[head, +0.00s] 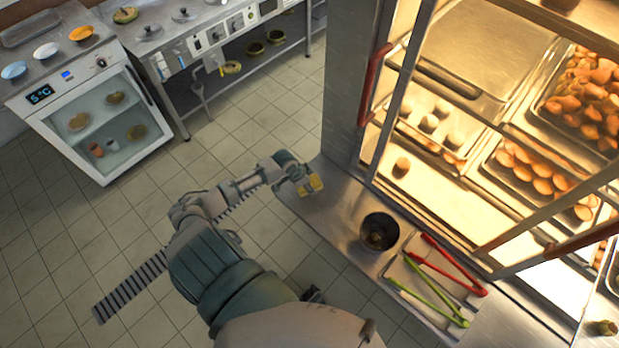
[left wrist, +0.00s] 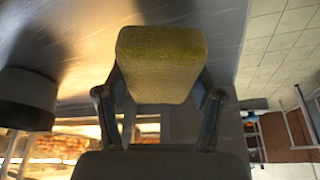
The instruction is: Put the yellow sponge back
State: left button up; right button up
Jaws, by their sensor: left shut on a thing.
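The yellow sponge (head: 312,184) is between the fingers of my left gripper (head: 304,182), over the far left end of the steel ledge (head: 335,212) in front of the warming cabinet. In the left wrist view the sponge (left wrist: 162,62) fills the space between the two fingers of the left gripper (left wrist: 160,95), which is shut on it. I cannot tell whether the sponge touches the ledge. My right gripper is not in view.
A dark round pot (head: 379,232) stands on the ledge right of the sponge, and shows in the left wrist view (left wrist: 28,98). Beyond it, red tongs (head: 447,262) and green tongs (head: 430,293) lie on a tray. The lit glass cabinet (head: 371,110) rises behind the ledge.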

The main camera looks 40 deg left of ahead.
pick_arm(q)
jog(key=w+a, duration=0.2)
jog(key=w+a+f+b, duration=0.1)
jog(key=w+a, duration=0.1)
jog(key=shift+d+f+b, duration=0.1)
jog(key=shift+f+b, duration=0.3)
jog(key=shift+f, duration=1.15)
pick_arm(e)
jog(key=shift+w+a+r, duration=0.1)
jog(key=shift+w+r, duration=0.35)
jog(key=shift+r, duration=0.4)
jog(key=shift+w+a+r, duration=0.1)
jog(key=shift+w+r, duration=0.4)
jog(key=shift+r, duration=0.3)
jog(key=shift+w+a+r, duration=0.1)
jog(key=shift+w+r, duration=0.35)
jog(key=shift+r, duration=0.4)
pick_arm(q)
jog(key=o, duration=1.1)
jog(key=shift+r, duration=0.1)
jog(key=p+v, duration=0.3)
jog(key=v, duration=0.8)
jog(key=shift+r, duration=0.4)
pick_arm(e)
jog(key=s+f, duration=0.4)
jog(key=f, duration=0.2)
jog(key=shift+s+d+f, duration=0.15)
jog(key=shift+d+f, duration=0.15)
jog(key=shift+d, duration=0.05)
